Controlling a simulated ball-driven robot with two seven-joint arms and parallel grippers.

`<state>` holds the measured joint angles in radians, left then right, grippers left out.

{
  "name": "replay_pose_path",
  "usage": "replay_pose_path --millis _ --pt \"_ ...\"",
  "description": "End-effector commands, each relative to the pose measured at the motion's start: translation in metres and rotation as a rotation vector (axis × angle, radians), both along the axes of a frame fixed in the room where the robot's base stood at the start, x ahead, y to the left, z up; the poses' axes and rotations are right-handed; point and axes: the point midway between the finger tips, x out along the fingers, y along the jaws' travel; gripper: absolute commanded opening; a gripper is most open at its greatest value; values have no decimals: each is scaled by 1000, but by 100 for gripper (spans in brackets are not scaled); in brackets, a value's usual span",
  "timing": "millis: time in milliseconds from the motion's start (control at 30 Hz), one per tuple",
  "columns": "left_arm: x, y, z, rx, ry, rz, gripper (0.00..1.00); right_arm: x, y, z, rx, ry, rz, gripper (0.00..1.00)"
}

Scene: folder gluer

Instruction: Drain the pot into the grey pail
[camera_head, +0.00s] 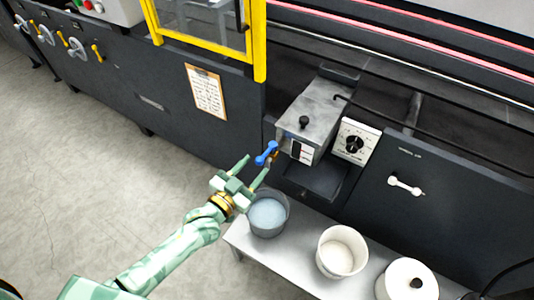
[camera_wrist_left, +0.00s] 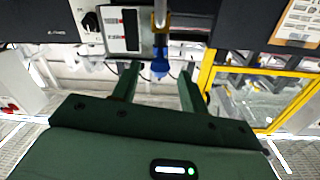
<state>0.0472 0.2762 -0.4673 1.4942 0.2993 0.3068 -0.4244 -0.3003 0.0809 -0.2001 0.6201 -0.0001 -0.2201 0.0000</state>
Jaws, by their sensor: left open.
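The pot (camera_head: 312,112) is a grey metal box with a black lid knob, mounted on the dark machine front. Its blue valve handle (camera_head: 266,153) sticks out at its lower left, on a small brass-coloured tap. The grey pail (camera_head: 268,232) stands on the bench below and slightly left of the tap. Its inside looks pale blue-grey; I cannot tell whether that is liquid. My left gripper (camera_head: 256,168) is open just short of the handle, above the pail's left rim. In the left wrist view the blue handle (camera_wrist_left: 160,66) appears between the open fingers (camera_wrist_left: 158,82). My right gripper is out of view.
A white bucket (camera_head: 341,253) and a lidded white pot (camera_head: 408,281) stand on the grey bench (camera_head: 290,262) right of the pail. A dial box (camera_head: 354,145) is beside the pot. A yellow guard frame (camera_head: 258,45) rises at the upper left. The floor at left is clear.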

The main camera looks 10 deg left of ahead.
Motion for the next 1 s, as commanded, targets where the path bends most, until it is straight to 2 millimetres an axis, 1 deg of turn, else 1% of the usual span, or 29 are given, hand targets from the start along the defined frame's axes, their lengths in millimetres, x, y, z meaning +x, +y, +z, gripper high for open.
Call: replay_pose_path --millis 33,100,200,300,467,700,733,767,800,867,900,1000 --pt "13 -5 -3 -2 0 1 44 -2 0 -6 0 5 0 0" --pt "27 -11 -4 -1 0 0 44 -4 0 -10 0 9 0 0" --pt "44 -19 -3 -1 1 0 44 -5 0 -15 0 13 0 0" --pt "56 -24 -3 -1 1 0 44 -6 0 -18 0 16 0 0" --pt "65 -27 -1 1 2 -1 44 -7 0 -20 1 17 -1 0" --pt "65 -28 0 1 2 -1 44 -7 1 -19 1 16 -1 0" --pt "65 -28 -1 1 2 0 41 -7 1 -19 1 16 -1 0" --pt "65 -28 -1 1 2 0 33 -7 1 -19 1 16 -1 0" --pt "65 -28 -1 1 2 0 22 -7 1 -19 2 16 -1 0" --pt "65 -28 -1 1 2 0 5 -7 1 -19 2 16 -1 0" --pt "65 -28 -1 1 2 0 0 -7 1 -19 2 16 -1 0" --pt "65 -27 -1 1 2 0 0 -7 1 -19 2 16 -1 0"
